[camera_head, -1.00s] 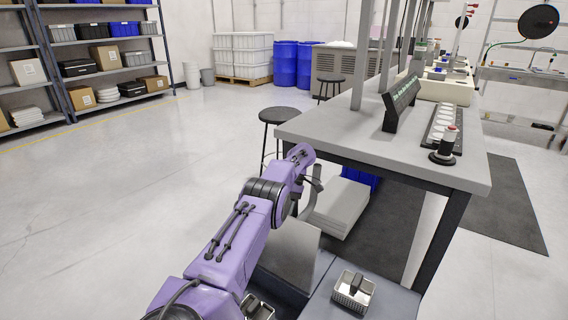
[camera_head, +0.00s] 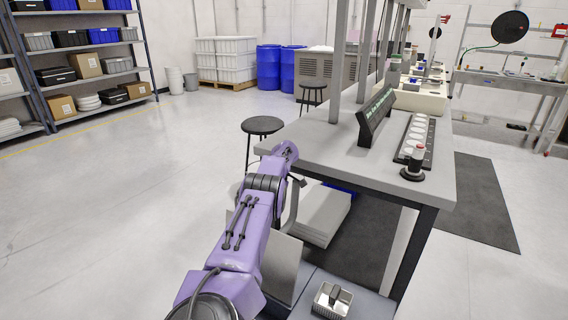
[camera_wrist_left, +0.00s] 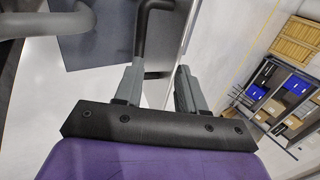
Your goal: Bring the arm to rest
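My left arm (camera_head: 240,240), purple with black joints, reaches up from the bottom of the head view. Its wrist end is beside the near left corner of the grey workbench (camera_head: 340,158); I cannot tell whether they touch. The left gripper is mostly hidden behind the wrist in the head view. In the left wrist view my left gripper (camera_wrist_left: 158,85) has its two grey fingers apart, with no object clearly between them. A dark curved tube shows behind the fingers. My right arm and gripper are in neither view.
A round black stool (camera_head: 262,125) stands just beyond the wrist. Grey slabs (camera_head: 322,215) lie under the bench. Shelves (camera_head: 85,60) and blue drums (camera_head: 268,68) stand far back. The floor at left is clear.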

